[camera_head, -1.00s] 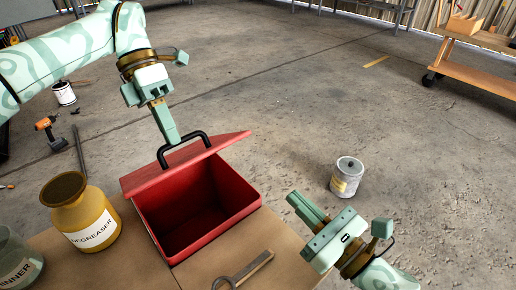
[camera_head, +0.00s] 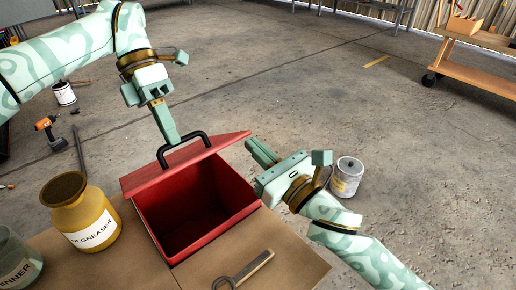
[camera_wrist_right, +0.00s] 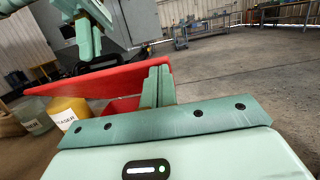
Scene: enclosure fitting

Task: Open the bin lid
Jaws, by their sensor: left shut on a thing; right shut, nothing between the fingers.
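The red bin (camera_head: 205,222) stands on the cardboard-coloured tabletop with its dark inside showing. Its red lid (camera_head: 170,174) is raised and tilted at the far side, with a black handle (camera_head: 203,136) on it. My left gripper (camera_head: 170,140) is shut on the handle. My right gripper (camera_head: 258,148) is shut and empty, close to the right end of the lid; I cannot tell whether it touches. In the right wrist view the right fingers (camera_wrist_right: 158,84) overlap the lid (camera_wrist_right: 100,82), and the left gripper (camera_wrist_right: 88,45) shows above it.
A yellow degreaser jar (camera_head: 85,215) and a thinner jar (camera_head: 18,262) stand left of the bin. A wrench (camera_head: 243,270) lies in front of it. A paint can (camera_head: 347,175) is on the floor at right, near my right wrist.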

